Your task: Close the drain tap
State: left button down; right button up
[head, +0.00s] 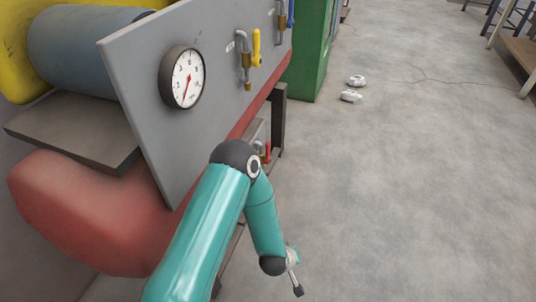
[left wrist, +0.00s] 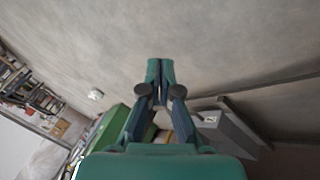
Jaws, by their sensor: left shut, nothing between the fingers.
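A small tap with a red handle (head: 266,152) sits low behind my left arm's elbow, under the grey panel; it looks like the drain tap. My arm partly hides it, and its handle position is hard to tell. My left gripper (head: 296,284) hangs over the floor, below and right of this tap and apart from it. In the left wrist view the left gripper (left wrist: 160,70) is shut with its fingertips together and empty. I cannot make out the tap in that view. My right gripper is not in view.
The grey panel (head: 135,80) carries a round gauge (head: 182,77), a valve with a yellow handle (head: 256,47) and one with a blue handle (head: 290,12). A green cabinet (head: 308,55) stands beyond. Two white objects (head: 351,96) lie on open floor at right.

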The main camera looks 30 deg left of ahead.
pick_arm(q)
jog(key=w+a+r+n+t+y+p, duration=0.2)
jog(key=w+a+r+n+t+y, duration=0.3)
jog(key=w+a+n, duration=0.4)
jog(key=w+a+r+n+g+y+p, duration=0.1)
jog(key=a+r+n+y, duration=0.2)
jog(key=r+n+y, duration=0.2)
jog(key=w+a+r+n+g+y, duration=0.1)
jog(key=w+a+r+n+y, duration=0.1)
jog(key=r+n+y, duration=0.35)
jog(key=w+d+b+x, duration=0.1)
jog(key=b+x, duration=0.3)
jog(key=x, duration=0.8)
jog(key=shift+w+f+b, duration=0.25)
jog(key=shift+w+b, duration=0.05)
jog(key=shift+w, duration=0.4)
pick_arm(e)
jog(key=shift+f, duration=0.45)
pick_arm(q)
jog(key=shift+a, duration=0.1)
